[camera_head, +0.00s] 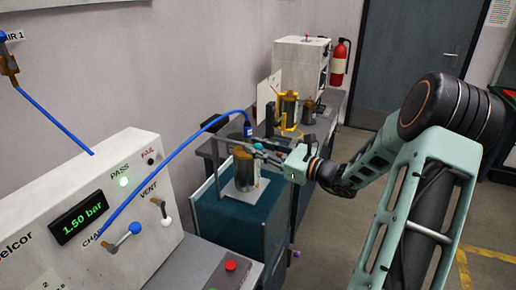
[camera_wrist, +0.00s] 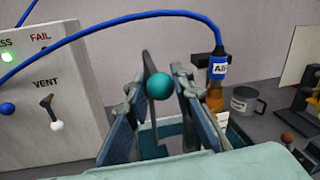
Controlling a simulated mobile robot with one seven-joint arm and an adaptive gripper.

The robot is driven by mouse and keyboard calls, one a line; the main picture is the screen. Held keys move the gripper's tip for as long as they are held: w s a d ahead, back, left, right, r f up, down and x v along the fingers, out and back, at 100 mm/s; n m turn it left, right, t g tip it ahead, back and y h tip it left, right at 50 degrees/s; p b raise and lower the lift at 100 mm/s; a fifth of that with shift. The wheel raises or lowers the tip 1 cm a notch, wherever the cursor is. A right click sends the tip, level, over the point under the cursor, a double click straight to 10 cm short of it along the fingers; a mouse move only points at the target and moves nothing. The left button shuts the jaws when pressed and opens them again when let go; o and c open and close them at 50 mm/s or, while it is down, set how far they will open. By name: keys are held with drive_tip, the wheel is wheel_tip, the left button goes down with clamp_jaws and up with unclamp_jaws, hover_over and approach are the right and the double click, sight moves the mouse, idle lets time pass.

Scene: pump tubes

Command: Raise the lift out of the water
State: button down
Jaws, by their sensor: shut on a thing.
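The water tank (camera_head: 232,225) is a blue-green box beside the grey bench. The lift (camera_head: 225,197) shows as a pale grey platform at the tank's top, with a brass-and-grey pump body (camera_head: 243,170) standing on it. My gripper (camera_head: 262,152) reaches in from the right, behind and beside the pump body. In the wrist view, a teal ball knob (camera_wrist: 158,87) on a dark rod sits between the two fingers of my gripper (camera_wrist: 160,100), which is shut on it. The rod's lower part and the water line are hard to see.
A grey mug (camera_wrist: 244,101) and yellow-framed part (camera_head: 290,110) stand behind.

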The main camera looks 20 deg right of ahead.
drive_tip(key=shift+w+r, duration=0.1)
drive_tip(key=shift+r, duration=0.3)
drive_tip(key=c, duration=2)
unclamp_jaws()
drive_tip(key=shift+o, duration=1.6)
drive_tip(key=shift+f, duration=0.15)
drive_tip(key=shift+s+d, duration=0.1)
drive_tip(key=shift+s, duration=0.1)
drive_tip(key=v, duration=1.1)
drive_tip(key=shift+s+d, duration=0.2)
drive_tip(key=shift+s, duration=0.1)
